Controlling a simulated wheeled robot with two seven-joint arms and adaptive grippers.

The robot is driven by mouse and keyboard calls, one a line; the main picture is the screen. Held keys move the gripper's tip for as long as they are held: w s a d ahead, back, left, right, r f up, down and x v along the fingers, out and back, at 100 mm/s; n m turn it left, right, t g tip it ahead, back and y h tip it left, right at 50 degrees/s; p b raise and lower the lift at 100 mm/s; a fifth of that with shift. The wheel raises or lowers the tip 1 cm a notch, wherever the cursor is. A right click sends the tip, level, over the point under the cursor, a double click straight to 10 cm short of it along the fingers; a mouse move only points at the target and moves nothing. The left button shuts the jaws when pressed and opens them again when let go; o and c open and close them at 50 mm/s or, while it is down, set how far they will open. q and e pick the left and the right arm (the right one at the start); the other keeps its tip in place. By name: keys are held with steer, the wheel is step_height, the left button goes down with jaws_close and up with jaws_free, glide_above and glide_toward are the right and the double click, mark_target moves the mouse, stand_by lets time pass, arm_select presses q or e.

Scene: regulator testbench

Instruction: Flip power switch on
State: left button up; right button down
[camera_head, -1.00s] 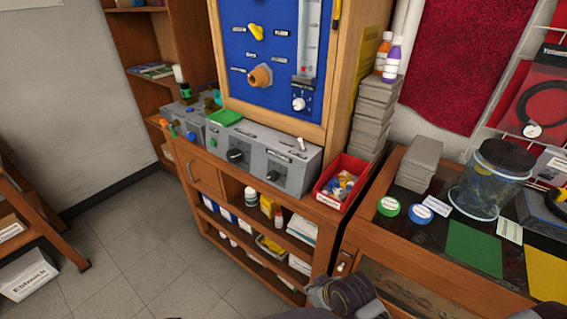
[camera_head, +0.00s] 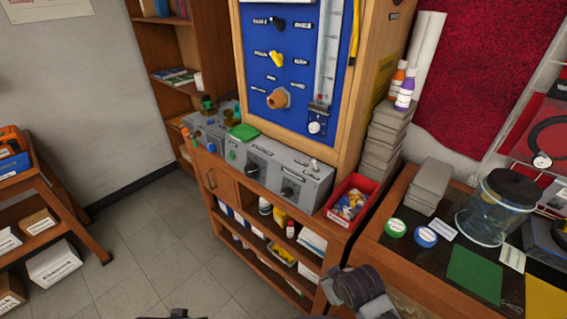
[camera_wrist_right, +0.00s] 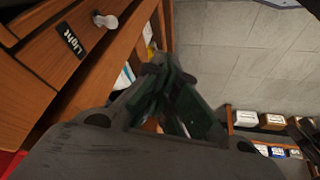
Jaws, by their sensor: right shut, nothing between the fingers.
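The grey control box (camera_head: 278,170) stands on the wooden cabinet, below the blue panel. It has black knobs and a small pale toggle switch (camera_head: 314,163) on top near its right end, which looks like the power switch. Its on or off position is too small to tell. My right arm (camera_head: 360,290) shows at the bottom of the head view, well in front of and below the box. In the right wrist view my right gripper (camera_wrist_right: 178,98) is shut and empty, with its dark green fingers together. It is apart from the switch, which that view does not show.
A red bin (camera_head: 352,201) of small parts stands right of the box. A green item (camera_head: 243,132) lies on the box's left end. A glass jar (camera_head: 489,210) stands on the right bench. A drawer labelled "Light" (camera_wrist_right: 71,40) is near the right gripper.

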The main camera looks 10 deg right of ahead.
step_height(320, 180, up, 5)
steer(key=w+d+h+p, duration=0.1)
steer(key=p, duration=0.2)
arm_select(q)
steer(key=s+a+f+g+y+p, duration=0.1)
steer(key=s+f+p, duration=0.1)
steer(key=f, duration=0.6)
steer(key=s+a+f+g+p, duration=0.1)
steer(key=s+a+f+p, duration=0.15)
steer(key=f, duration=0.65)
arm_select(e)
steer(key=n+t+h, duration=0.6)
steer(key=n+t, duration=0.4)
steer(key=n, duration=0.2)
glide_toward(302, 171)
steer(key=r, duration=0.2)
arm_select(q)
steer(key=s+a+f+g, duration=0.1)
steer(key=s+a+f, duration=0.2)
steer(key=s+f, duration=1.6)
steer(key=shift+s, duration=1.6)
arm_select(e)
steer(key=shift+r+n+t, duration=0.15)
steer(key=shift+n+t, duration=0.15)
steer(key=shift+w, duration=0.2)
arm_select(q)
steer(key=shift+r+p, duration=0.95)
arm_select(e)
steer(key=shift+x, duration=4.9)
